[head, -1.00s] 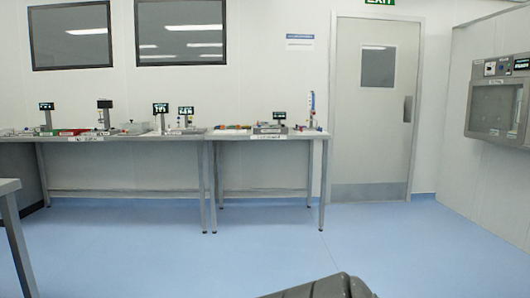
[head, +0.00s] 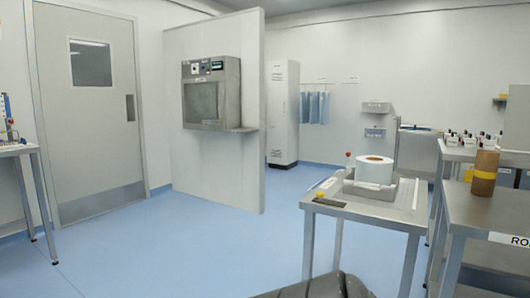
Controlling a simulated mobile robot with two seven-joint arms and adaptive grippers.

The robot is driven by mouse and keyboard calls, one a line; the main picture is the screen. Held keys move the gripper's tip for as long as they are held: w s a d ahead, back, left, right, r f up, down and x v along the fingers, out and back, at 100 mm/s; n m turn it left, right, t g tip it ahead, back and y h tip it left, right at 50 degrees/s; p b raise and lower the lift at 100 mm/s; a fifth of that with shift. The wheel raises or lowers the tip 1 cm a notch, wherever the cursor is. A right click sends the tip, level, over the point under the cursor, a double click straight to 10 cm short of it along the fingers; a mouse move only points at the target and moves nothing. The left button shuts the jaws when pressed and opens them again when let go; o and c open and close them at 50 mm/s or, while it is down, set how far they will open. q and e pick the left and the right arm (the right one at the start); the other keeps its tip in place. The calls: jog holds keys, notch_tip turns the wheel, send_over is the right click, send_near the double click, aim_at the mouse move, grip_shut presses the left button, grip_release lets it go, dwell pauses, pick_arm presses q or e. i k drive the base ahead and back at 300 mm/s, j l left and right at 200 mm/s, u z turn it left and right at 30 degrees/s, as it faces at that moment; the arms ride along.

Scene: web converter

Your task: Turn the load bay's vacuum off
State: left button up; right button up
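No part in view is clearly readable as the load bay or its vacuum control. A small steel table (head: 385,217) at the right centre carries a grey cradle or tray with a white roll (head: 375,170) on it. A small red knob (head: 348,155) stands at the back left of the roll. A dark strip with a yellowish mark (head: 330,199) lies at the table's front left; its lettering is too small to read. Neither of my grippers is in view; only a dark grey part of my own body shows at the bottom edge.
A grey wall cabinet with a window (head: 203,102) hangs on a partition (head: 222,170). A steel bench (head: 500,212) with a brown roll (head: 484,172) stands at the right. A door (head: 90,130) and a table (head: 17,150) are at the left. Blue floor (head: 180,250) is clear between.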

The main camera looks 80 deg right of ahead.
aim_at(348, 154)
jog(key=z, duration=3.15)
jog(key=i+j, duration=0.3)
jog(key=j, duration=0.25)
jog(key=i+j, duration=0.3)
jog(key=j, duration=0.25)
jog(key=i+j, duration=0.3)
jog(key=j, duration=0.25)
jog(key=i+j, duration=0.3)
jog(key=j, duration=0.25)
jog(key=i+j, duration=0.3)
jog(key=j, duration=0.25)
jog(key=i+j, duration=0.3)
jog(key=j, duration=0.25)
jog(key=i+j, duration=0.3)
jog(key=j, duration=0.25)
jog(key=i+j+z, duration=0.1)
jog(key=i+j, duration=0.2)
jog(key=j, duration=0.25)
